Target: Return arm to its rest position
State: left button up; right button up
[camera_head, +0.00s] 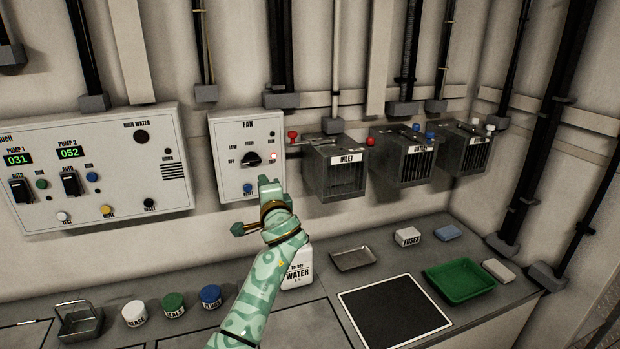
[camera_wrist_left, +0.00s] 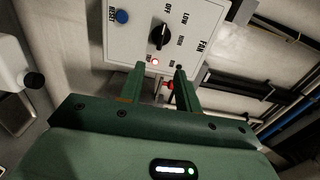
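My left arm, pale green with a camouflage pattern, rises from the bottom middle of the head view. Its gripper (camera_head: 267,184) is just in front of the lower right part of the white FAN box (camera_head: 232,139). In the left wrist view the gripper's two green fingers (camera_wrist_left: 158,84) are apart with nothing between them. The FAN box (camera_wrist_left: 190,22) lies beyond the fingertips, with its black knob (camera_wrist_left: 159,37), a blue RESET button (camera_wrist_left: 122,16) and a lit lamp (camera_wrist_left: 155,62). Contact with the box cannot be told. My right gripper is not in view.
The pump panel (camera_head: 95,200) is left of the box. A metal INLET box (camera_head: 338,180) with red knobs is to its right. Below, the counter holds a WATER bottle (camera_head: 298,270), small jars (camera_head: 174,305), a metal tray (camera_head: 353,259) and a green tray (camera_head: 460,282).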

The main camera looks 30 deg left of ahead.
pick_arm(q)
jog(key=shift+f, duration=0.1)
